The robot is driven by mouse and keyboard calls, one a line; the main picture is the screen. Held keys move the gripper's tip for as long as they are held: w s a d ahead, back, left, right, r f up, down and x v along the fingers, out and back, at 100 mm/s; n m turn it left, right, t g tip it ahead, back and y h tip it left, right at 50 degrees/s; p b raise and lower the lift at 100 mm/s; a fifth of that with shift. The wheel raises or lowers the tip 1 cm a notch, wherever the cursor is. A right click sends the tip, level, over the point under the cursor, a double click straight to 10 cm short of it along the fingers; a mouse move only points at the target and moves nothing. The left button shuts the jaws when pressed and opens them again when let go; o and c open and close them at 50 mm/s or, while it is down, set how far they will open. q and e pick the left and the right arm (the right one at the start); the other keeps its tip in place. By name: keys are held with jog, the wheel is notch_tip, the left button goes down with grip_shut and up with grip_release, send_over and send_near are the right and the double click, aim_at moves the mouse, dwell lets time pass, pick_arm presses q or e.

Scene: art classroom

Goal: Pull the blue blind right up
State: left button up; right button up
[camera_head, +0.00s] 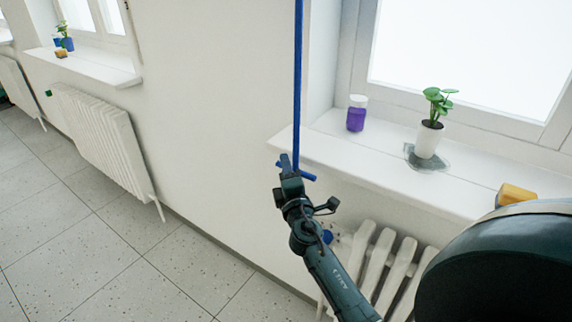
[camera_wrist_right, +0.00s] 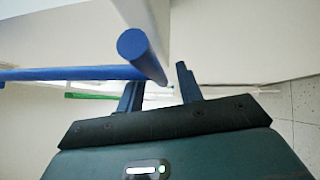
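A thin blue cord or rod (camera_head: 298,80) hangs straight down the white wall, left of the near window. At its bottom is a short blue crossbar (camera_head: 308,177). The blind's cloth is not in view. My right gripper (camera_head: 289,163) is at the crossbar, its fingers reaching up near the joint with the cord. In the right wrist view the crossbar (camera_wrist_right: 134,46) points toward the camera and its far part lies between the two spread fingers (camera_wrist_right: 158,78). The cord (camera_wrist_right: 60,74) runs in from the left there. I see a gap, so the gripper looks open. My left gripper is not in view.
Right of the gripper is a white windowsill (camera_head: 330,150) with a purple jar (camera_head: 355,119), a potted plant (camera_head: 428,138) and a yellow block (camera_head: 516,195). A white radiator (camera_head: 388,262) stands below it. Another radiator (camera_head: 105,135) is at left; the tiled floor (camera_head: 90,245) is clear.

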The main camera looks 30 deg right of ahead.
jog(key=shift+w+d+r, duration=0.1)
jog(key=shift+w+d, duration=0.15)
jog(key=shift+w, duration=0.3)
grip_shut()
